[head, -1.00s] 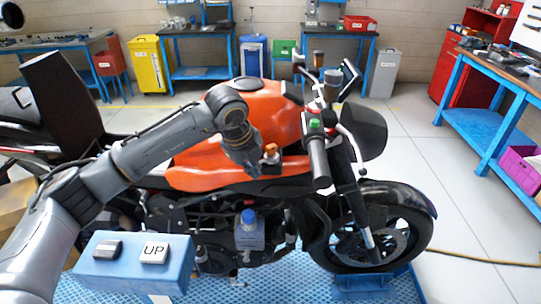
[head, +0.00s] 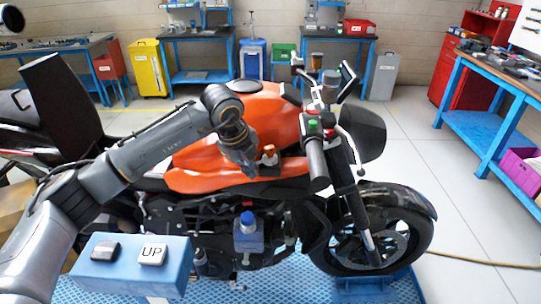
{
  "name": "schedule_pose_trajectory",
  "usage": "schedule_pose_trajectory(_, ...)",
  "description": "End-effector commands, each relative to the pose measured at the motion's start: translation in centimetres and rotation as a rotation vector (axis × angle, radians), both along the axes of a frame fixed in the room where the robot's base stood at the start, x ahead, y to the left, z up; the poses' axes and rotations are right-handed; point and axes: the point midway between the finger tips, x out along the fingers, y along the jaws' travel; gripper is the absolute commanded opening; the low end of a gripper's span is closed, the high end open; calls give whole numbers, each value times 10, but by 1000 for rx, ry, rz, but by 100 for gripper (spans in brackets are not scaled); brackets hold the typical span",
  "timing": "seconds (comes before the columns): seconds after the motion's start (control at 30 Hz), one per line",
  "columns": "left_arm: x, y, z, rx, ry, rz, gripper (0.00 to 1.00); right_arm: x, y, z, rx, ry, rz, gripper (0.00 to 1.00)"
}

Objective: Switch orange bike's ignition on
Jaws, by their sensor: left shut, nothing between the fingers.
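The orange bike (head: 265,110) stands across the middle of the head view, its front wheel to the right. A small orange knob (head: 269,151) on a dark base sits beside the tank, just behind the near handlebar grip (head: 316,160). A green button (head: 313,124) and a red button (head: 329,133) show on the handlebar. I cannot tell which part is the ignition. My left gripper (head: 250,170) is shut and empty, pointing down just left of the orange knob. Whether it touches the knob's base or the tank is unclear. My right gripper is out of view.
A blue box with an "UP" button (head: 152,254) stands in the near left. A blue-capped bottle (head: 248,232) shows before the engine. A blue workbench (head: 480,120) is at right. The floor right of the front wheel is clear except for a cable (head: 490,262).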

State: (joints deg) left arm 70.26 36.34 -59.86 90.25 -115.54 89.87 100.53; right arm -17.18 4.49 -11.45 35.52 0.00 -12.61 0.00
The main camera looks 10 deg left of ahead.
Motion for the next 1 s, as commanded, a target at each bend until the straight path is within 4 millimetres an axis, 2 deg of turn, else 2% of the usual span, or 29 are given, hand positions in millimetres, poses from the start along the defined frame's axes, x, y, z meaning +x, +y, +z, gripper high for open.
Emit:
schedule_pose_trajectory(0.03, 4, 5, 6, 6, -14, 14, 0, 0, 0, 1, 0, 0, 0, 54)
schedule_pose_trajectory(0.57, -3, -6, 19, 3, -14, 9, 0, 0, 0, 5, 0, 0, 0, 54)
schedule_pose_trajectory(1.0, -4, -8, 59, 2, -9, 4, 0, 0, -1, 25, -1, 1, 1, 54)
